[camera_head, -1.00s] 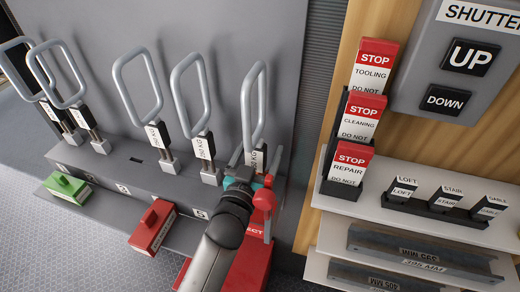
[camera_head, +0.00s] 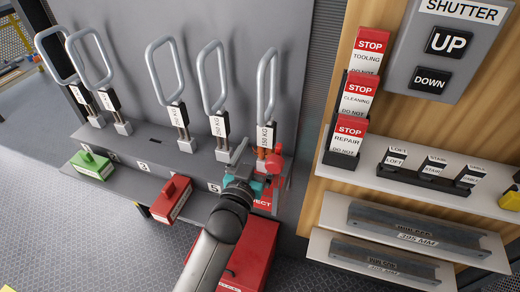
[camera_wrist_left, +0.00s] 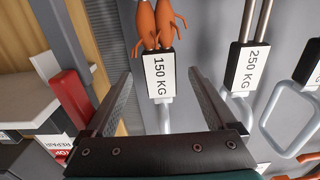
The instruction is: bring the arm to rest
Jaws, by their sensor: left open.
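My left gripper (camera_head: 256,160) comes in from the bottom centre of the head view and is open. It is at the front of the rightmost grey loop handle (camera_head: 267,85), close to its base. In the left wrist view the two dark fingers (camera_wrist_left: 158,74) stand apart. The 150 KG tag (camera_wrist_left: 159,75) shows between and beyond them, with orange pronged parts (camera_wrist_left: 158,22) above it. I see nothing held. Whether a finger touches the tag or handle, I cannot tell. My right gripper is not in view.
Several loop handles stand in a row on a grey rack (camera_head: 140,135). A green block (camera_head: 91,164) and a red block (camera_head: 171,198) sit on its lower step. Stop tags (camera_head: 350,138) and a shutter panel (camera_head: 440,60) are at right. The floor (camera_head: 90,235) at lower left is largely clear.

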